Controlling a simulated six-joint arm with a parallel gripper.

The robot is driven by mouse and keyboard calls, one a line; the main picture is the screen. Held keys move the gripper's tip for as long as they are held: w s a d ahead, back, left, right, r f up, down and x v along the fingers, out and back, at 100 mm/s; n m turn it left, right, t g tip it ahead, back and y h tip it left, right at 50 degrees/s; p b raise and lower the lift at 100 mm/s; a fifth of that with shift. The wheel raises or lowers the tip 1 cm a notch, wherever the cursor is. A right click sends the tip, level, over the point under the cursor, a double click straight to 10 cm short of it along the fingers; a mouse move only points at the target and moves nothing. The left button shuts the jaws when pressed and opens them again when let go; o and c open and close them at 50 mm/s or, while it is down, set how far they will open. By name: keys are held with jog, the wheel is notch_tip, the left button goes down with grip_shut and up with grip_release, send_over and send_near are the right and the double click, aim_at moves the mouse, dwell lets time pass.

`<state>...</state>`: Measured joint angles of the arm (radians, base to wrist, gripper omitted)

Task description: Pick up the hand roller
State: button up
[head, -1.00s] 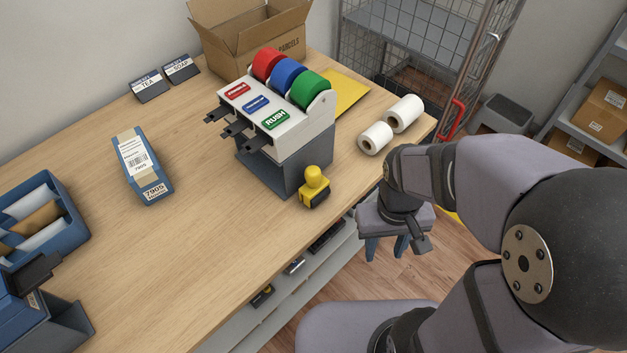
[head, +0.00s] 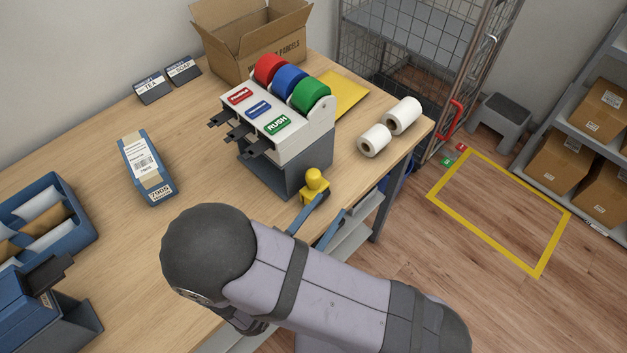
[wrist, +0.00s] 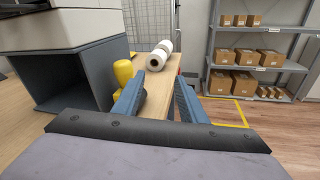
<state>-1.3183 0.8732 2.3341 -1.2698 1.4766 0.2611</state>
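The hand roller (head: 316,181), with a yellow handle and a dark lower part, stands on the counter near its front edge, beside the tape dispenser's right front corner. My gripper (head: 335,204) has two blue fingers, spread apart with nothing held between them. In the head view the left finger's tip overlaps the roller's lower part; the right finger is to the right, by the counter edge. In the wrist view the roller (wrist: 123,72) shows behind the left finger, left of the middle of my open gripper (wrist: 159,77). I cannot tell whether finger and roller touch.
The tape dispenser (head: 285,150) with red, blue and green rolls stands close left of the roller. White paper rolls (head: 374,140) lie behind it to the right. A blue box with a label (head: 146,168) is farther left. Counter wood between is bare.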

aim_at(311, 183)
jog(key=a+n+t+y, duration=0.1)
jog(key=a+n+y, duration=0.1)
jog(key=a, duration=0.1)
jog(key=a+n+t+y, duration=0.1)
jog(key=a, duration=0.1)
jog(key=shift+s+a+f+t+y, duration=0.1)
jog(key=shift+s+a+t+y, duration=0.05)
jog(key=shift+s+t+y, duration=0.15)
jog(key=shift+w+d+p, duration=0.25)
jog(key=shift+w+p, duration=0.15)
jog(key=shift+w, duration=0.2)
jog(key=shift+w+d, duration=0.1)
jog(key=shift+w, duration=0.35)
jog(key=shift+w+d+r+p, duration=0.2)
jog(key=shift+w+p, duration=0.15)
jog(key=shift+p, duration=0.15)
jog(key=p+x, duration=0.1)
jog(key=x, duration=0.2)
jog(key=shift+a+r+p, duration=0.1)
jog(key=shift+r+p, duration=0.15)
jog(key=shift+p, duration=0.15)
jog(key=shift+w+f, duration=0.15)
jog(key=shift+w, duration=0.55)
jog(key=shift+c, duration=0.3)
jog(key=c, duration=0.8)
